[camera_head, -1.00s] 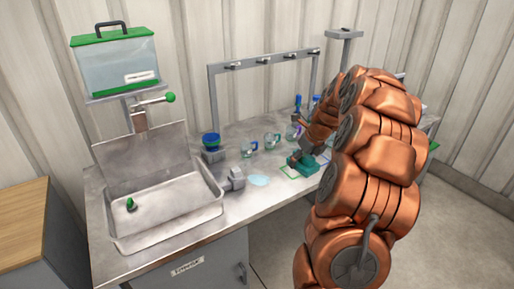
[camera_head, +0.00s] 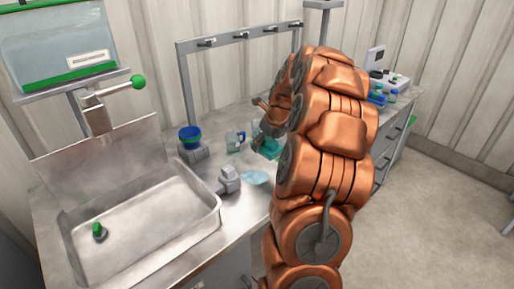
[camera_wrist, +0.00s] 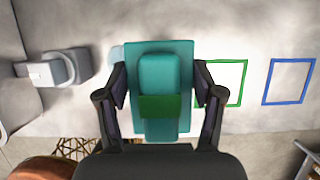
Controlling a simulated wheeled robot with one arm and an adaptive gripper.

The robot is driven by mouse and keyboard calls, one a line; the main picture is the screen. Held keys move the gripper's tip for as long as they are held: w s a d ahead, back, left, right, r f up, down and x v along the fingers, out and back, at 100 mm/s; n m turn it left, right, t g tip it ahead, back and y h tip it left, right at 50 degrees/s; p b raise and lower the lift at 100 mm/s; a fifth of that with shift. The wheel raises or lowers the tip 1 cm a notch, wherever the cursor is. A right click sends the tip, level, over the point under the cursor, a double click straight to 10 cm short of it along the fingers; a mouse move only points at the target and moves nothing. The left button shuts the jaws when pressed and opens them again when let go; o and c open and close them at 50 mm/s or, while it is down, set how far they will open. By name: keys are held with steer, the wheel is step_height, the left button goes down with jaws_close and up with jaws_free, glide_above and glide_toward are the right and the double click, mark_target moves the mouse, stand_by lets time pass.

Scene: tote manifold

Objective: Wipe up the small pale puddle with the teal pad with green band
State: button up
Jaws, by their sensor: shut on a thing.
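The small pale puddle (camera_head: 255,177) lies on the steel counter, to the right of the sink, in the head view. In the wrist view a bluish edge of the puddle (camera_wrist: 114,60) shows at the left of the pad, which hides the rest. The teal pad with green band (camera_wrist: 185,62) is between the fingers of my gripper (camera_wrist: 160,85). My gripper is shut on its raised grip. The pad also shows in the head view (camera_head: 268,149), just beyond the puddle. I cannot tell whether it touches the counter.
A grey fixture (camera_head: 229,180) stands close left of the puddle; it is also in the wrist view (camera_wrist: 55,68). The sink (camera_head: 150,222) is further left. Green (camera_wrist: 243,84) and blue (camera_wrist: 289,81) outlines mark the counter at right. A blue-lidded jar (camera_head: 190,137) and a cup stand behind.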

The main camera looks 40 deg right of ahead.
steer(key=shift+w+f, duration=0.35)
steer(key=shift+f, duration=0.15)
steer(key=b, duration=0.3)
glide_above(260, 166)
steer(key=s, duration=0.1)
steer(key=shift+s+f, duration=0.1)
steer(key=shift+f, duration=2.75)
steer(key=shift+f, duration=0.95)
